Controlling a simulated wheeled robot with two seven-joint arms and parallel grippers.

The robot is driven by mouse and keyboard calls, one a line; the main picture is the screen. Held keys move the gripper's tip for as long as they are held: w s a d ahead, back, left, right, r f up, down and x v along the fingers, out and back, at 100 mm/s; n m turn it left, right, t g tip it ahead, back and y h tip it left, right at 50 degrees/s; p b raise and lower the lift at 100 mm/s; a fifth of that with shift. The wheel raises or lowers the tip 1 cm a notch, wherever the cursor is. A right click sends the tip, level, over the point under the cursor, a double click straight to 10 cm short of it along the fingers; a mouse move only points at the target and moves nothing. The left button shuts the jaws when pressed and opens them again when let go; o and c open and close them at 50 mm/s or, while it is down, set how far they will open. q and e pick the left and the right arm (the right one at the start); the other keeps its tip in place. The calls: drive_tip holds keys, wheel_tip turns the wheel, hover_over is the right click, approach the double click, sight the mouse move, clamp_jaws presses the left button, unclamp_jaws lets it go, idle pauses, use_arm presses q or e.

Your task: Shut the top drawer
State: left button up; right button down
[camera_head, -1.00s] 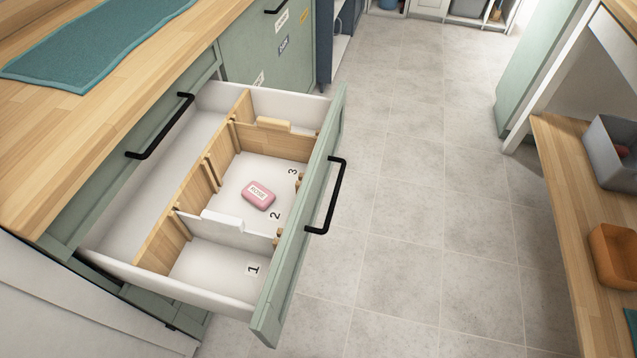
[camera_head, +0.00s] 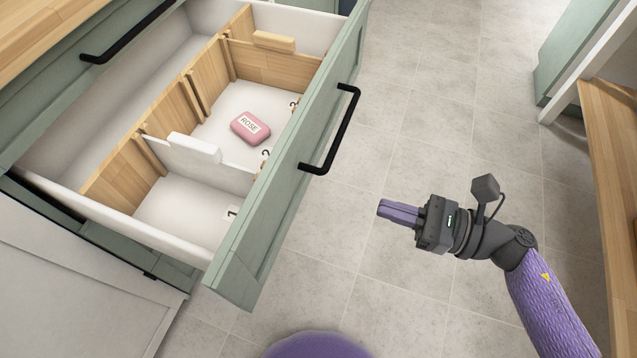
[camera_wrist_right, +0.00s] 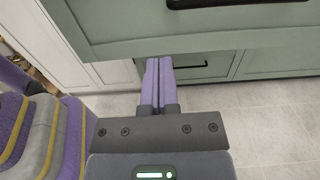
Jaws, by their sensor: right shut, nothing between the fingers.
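The top drawer (camera_head: 287,165) is pulled far out of the green cabinet, with its black bar handle (camera_head: 333,130) on the front. Inside are wooden and white dividers and a pink soap bar (camera_head: 250,128) labelled ROSE in the middle compartment. My right gripper (camera_head: 384,209) is shut and empty, to the right of the drawer front and apart from it. In the right wrist view the gripper's fingers (camera_wrist_right: 159,66) point toward the cabinet, and the drawer front (camera_wrist_right: 130,22) spans the top with part of its handle (camera_wrist_right: 195,3). My left gripper is not in view.
A black handle (camera_head: 128,32) sits on the cabinet face behind the open drawer. A wooden bench (camera_head: 608,150) runs along the right edge. The tiled floor (camera_head: 430,120) between them is clear.

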sight(296, 180)
drive_tip(key=b+x, duration=0.1)
drive_tip(key=x, duration=1)
drive_tip(key=shift+w+a, duration=0.1)
drive_tip(key=shift+a, duration=0.1)
drive_tip(key=shift+w+a+b, duration=0.15)
drive_tip(key=shift+a+b, duration=0.15)
drive_tip(key=shift+a, duration=0.05)
drive_tip(key=shift+a, duration=0.1)
